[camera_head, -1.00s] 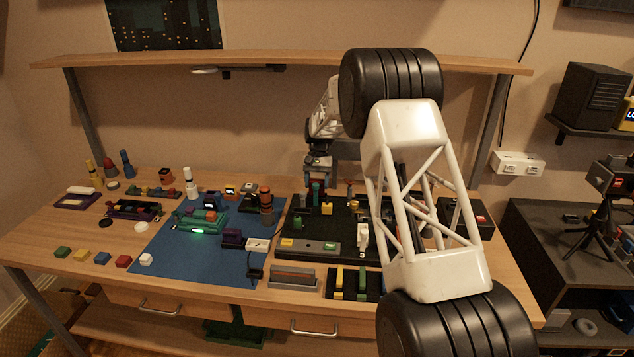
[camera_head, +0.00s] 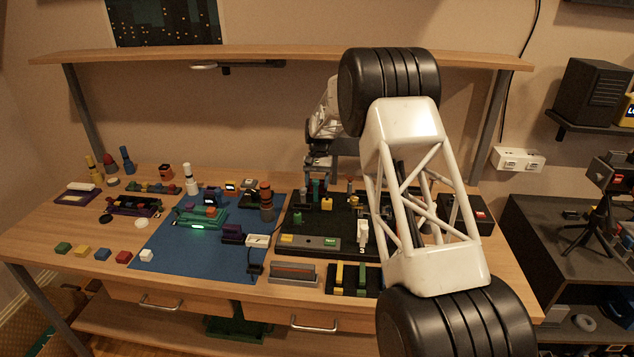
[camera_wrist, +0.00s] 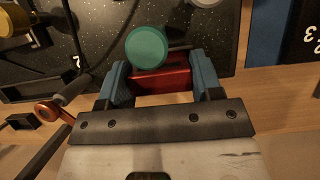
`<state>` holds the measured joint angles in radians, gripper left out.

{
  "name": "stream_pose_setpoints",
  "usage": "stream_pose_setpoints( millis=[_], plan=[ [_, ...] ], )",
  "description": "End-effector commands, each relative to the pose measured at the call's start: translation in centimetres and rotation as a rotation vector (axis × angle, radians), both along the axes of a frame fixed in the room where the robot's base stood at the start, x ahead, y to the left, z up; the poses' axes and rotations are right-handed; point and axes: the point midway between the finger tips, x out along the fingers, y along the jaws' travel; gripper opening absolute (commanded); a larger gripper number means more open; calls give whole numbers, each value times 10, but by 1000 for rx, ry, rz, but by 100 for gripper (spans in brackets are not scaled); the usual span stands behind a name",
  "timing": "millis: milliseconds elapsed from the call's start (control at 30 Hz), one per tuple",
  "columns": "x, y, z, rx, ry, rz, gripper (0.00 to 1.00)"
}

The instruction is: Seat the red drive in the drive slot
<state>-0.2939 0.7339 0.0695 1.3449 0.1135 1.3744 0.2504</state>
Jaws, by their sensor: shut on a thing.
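My gripper (camera_wrist: 160,82) shows in the wrist view with its blue fingers closed on the two ends of a red block (camera_wrist: 158,78), which looks like the red drive. The block is above or beside the dark speckled board (camera_wrist: 225,47); I cannot tell its height. A round green knob or post top (camera_wrist: 146,46) partly overlaps the block in this view. In the head view my gripper (camera_head: 318,172) is small, behind the board (camera_head: 345,213), and the red drive cannot be made out there. I cannot identify the drive slot in either view.
Posts and small blocks crowd the board. A white switch-like piece (camera_head: 363,232) stands near its front right. A blue mat (camera_head: 190,258) with a green device (camera_head: 202,217) lies to the left. Loose coloured blocks line the table's front left.

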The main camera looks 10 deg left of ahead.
Motion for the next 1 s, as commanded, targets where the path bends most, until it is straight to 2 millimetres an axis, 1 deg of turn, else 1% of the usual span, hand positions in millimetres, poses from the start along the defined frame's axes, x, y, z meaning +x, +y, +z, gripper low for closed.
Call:
stream_pose_setpoints(
  millis=[133, 167, 300, 333, 733, 867, 1000],
  plan=[
    [0, 0, -2, 0, 0, 0, 33],
    [0, 0, -2, 0, 0, 0, 64],
    [0, 0, -2, 0, 0, 0, 85],
    [0, 0, -2, 0, 0, 0, 89],
    [1, 0, 1, 0, 0, 0, 89],
    [5, 0, 9, 0, -1, 0, 89],
    [11, 0, 23, 1, -1, 0, 89]
  ],
)
